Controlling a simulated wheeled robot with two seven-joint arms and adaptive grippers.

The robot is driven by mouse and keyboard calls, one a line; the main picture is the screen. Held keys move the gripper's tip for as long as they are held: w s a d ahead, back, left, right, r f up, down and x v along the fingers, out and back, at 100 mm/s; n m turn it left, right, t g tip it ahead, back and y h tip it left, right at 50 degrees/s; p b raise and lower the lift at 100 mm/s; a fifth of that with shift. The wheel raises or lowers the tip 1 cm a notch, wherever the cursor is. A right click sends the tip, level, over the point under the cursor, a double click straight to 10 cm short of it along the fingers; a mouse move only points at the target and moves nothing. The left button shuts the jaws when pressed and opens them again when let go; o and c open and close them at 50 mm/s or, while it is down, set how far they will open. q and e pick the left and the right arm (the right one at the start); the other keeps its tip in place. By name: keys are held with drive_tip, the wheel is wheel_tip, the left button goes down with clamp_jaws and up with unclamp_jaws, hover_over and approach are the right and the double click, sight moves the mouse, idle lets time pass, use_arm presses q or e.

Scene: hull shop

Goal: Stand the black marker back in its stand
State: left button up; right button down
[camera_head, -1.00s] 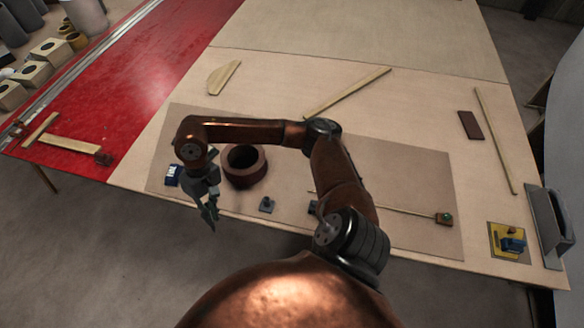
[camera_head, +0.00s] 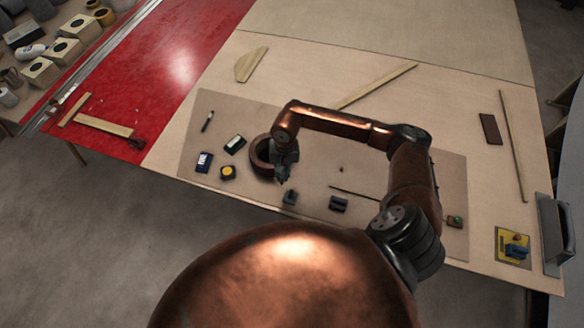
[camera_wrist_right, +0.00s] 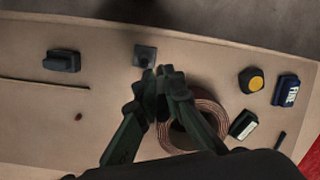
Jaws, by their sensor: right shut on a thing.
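My right gripper (camera_head: 283,178) is above the front of the brown mat, in front of the round ring. In the right wrist view its fingers (camera_wrist_right: 162,74) are closed together on a slim dark thing, which I take to be the black marker (camera_wrist_right: 160,96). It is mostly hidden between the dark fingers, so its tilt is unclear. The small dark block with a square base, seemingly the stand (camera_head: 290,197), is just beyond the fingertips in the right wrist view (camera_wrist_right: 145,55). The marker appears apart from it. My left gripper is out of view.
The brown ring (camera_head: 262,152) stands close behind the gripper. A dark block (camera_head: 338,204) is to the right. A yellow-topped box (camera_head: 228,172), a blue box (camera_head: 204,161), a dark box (camera_head: 235,144) and a slim dark stick (camera_head: 207,121) lie left.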

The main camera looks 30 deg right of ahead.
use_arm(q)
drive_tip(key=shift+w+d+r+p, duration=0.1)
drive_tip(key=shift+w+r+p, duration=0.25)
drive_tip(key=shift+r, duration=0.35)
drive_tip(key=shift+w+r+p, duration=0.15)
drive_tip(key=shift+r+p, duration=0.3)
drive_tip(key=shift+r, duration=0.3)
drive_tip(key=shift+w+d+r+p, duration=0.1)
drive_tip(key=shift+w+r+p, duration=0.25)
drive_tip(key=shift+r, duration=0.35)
use_arm(e)
drive_tip(key=s+d+f+m+h, duration=0.1)
drive_tip(key=d+f, duration=0.2)
drive_tip(key=f, duration=0.5)
drive_tip(key=shift+f+m+t, duration=0.2)
drive_tip(key=shift+m+t, duration=0.1)
drive_tip(key=shift+m, duration=0.1)
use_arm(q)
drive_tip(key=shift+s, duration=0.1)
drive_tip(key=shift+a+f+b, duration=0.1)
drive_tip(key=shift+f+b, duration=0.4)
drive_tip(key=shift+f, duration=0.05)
use_arm(e)
drive_tip(key=shift+f, duration=0.3)
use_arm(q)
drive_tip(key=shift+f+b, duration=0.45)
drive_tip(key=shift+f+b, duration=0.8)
use_arm(e)
drive_tip(key=shift+f, duration=0.7)
